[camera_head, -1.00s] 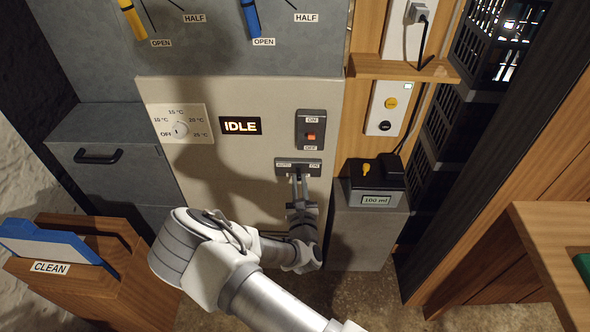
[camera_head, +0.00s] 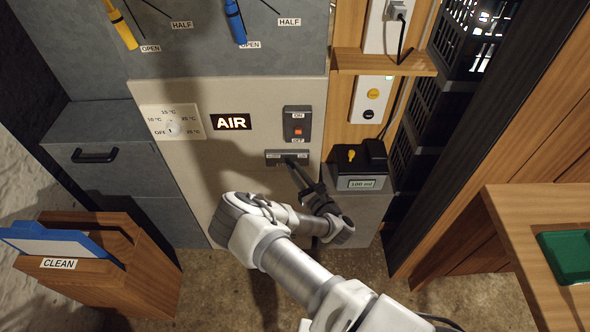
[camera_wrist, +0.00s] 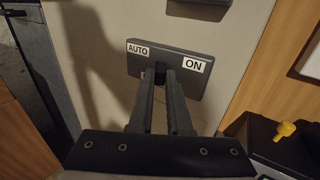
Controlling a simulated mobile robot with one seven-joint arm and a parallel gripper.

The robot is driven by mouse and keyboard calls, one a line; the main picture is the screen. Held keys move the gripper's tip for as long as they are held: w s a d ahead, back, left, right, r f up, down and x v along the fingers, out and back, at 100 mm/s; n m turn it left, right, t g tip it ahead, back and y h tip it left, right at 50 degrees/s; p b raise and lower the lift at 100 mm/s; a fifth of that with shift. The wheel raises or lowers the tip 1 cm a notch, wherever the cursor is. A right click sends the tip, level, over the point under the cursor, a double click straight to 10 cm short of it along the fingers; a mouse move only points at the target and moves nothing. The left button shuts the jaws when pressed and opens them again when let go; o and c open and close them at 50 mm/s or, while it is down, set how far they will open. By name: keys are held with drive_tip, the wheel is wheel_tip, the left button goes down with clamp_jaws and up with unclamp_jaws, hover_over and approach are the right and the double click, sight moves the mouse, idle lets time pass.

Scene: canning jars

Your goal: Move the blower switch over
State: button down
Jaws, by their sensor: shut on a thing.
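The blower switch (camera_head: 272,156) is a small dark plate on the beige panel. In the wrist view the plate (camera_wrist: 188,54) reads AUTO at its left and ON at its right. My gripper (camera_head: 291,163) reaches up to the plate from below. In the wrist view my gripper (camera_wrist: 161,77) is shut on the small dark switch knob between the two labels. The fingers hide most of the knob, so its exact position is hard to tell. The lit display (camera_head: 231,122) above left of the switch reads AIR.
An ON/OFF switch (camera_head: 297,118) with a red patch sits just above. A temperature dial (camera_head: 172,128) is at the left. A grey box (camera_head: 361,183) reading 100 ml stands close to the right. A wooden CLEAN holder (camera_head: 150,275) stands lower left.

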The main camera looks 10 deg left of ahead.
drive_tip(key=c, duration=0.9)
unclamp_jaws()
drive_tip(key=shift+o, duration=0.2)
drive_tip(key=p+v, duration=0.1)
drive_tip(key=v, duration=1.1)
drive_tip(key=shift+r, duration=0.2)
